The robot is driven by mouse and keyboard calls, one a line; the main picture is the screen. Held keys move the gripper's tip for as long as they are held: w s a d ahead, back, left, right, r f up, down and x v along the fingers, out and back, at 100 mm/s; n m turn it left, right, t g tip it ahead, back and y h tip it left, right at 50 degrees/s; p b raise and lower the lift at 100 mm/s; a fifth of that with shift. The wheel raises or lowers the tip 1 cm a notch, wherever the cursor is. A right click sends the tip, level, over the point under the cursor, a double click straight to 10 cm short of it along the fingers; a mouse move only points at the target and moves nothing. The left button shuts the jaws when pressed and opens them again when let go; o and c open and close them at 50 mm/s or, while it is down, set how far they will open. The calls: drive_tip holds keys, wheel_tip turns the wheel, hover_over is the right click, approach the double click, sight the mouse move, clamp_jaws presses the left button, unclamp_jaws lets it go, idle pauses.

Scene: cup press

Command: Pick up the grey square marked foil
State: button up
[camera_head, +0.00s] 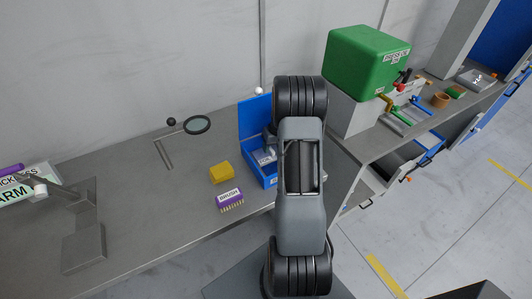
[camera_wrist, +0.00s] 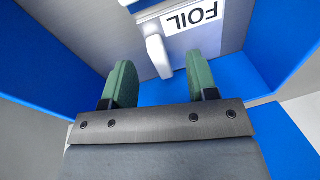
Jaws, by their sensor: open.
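The grey square marked FOIL (camera_wrist: 230,38) lies in the open blue box (camera_head: 243,121), its white label upside down in the wrist view. A small white upright tab (camera_wrist: 158,56) stands on its near edge. The foil also shows in the head view (camera_head: 263,157), partly cut off by my arm. My gripper (camera_wrist: 160,70) is open, with its two green fingers apart inside the box. In the wrist view the tab appears between the fingertips. I cannot tell whether either finger touches it. In the head view my arm hides most of the gripper.
Blue box walls (camera_wrist: 70,62) rise close around the gripper. A green press (camera_head: 365,58) stands at the right.

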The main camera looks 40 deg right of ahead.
drive_tip(key=shift+w+a+f, duration=0.15)
drive_tip(key=shift+f, duration=0.75)
drive_tip(key=shift+c, duration=0.3)
clamp_jaws()
